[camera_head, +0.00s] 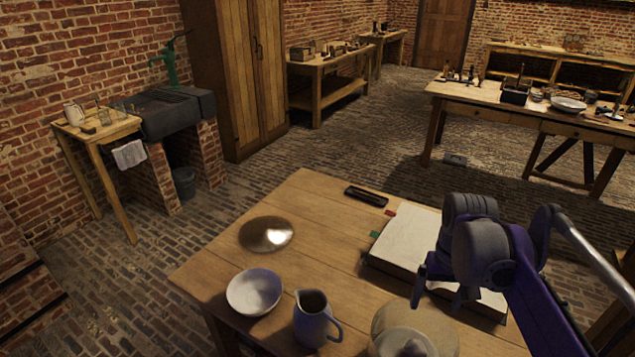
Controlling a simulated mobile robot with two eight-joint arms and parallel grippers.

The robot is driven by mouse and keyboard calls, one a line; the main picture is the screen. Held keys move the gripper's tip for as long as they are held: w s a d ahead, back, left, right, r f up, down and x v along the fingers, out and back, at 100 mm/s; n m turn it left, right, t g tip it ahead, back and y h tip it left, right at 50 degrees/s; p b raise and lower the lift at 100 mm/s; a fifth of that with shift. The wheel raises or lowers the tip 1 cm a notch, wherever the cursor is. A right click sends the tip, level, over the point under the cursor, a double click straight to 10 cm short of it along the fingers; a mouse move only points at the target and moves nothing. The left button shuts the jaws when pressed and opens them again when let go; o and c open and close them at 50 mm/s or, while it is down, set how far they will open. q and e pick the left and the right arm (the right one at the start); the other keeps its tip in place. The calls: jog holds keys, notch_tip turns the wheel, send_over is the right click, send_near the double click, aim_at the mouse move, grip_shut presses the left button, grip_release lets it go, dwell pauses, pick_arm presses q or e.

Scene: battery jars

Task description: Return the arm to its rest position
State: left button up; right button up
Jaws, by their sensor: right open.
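My right arm comes in from the right edge, and its purple and grey gripper (438,296) hangs above the right part of the near wooden table (215,267). The gripper is open, with its fingers pointing down and nothing seen between them. It is in front of a large pale book or slab (408,238) with coloured tabs. I cannot tell whether the fingers touch it. My left gripper is not in view.
On the table are a white bowl (254,291), a blue-grey jug (312,318), a shiny metal disc (266,234), a dark narrow case (366,196) and a pale round vessel (404,342) at the bottom edge. Brick floor lies open beyond, before a long workbench (460,92).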

jog(key=s+a+f+t, duration=0.1)
jog(key=s, duration=0.2)
jog(key=s+a+f+t+p, duration=0.1)
jog(key=s+a, duration=0.1)
jog(key=s+a+f+n+t, duration=0.1)
jog(key=s, duration=0.2)
jog(key=shift+s+a+f, duration=0.25)
jog(key=shift+s+f, duration=0.1)
jog(key=s+a+f+t+p, duration=0.1)
jog(key=s+a+f+t, duration=0.1)
jog(key=s+f, duration=0.3)
jog(key=shift+s+a+f+n, duration=0.15)
jog(key=shift+s+f+n, duration=0.25)
jog(key=shift+s, duration=0.5)
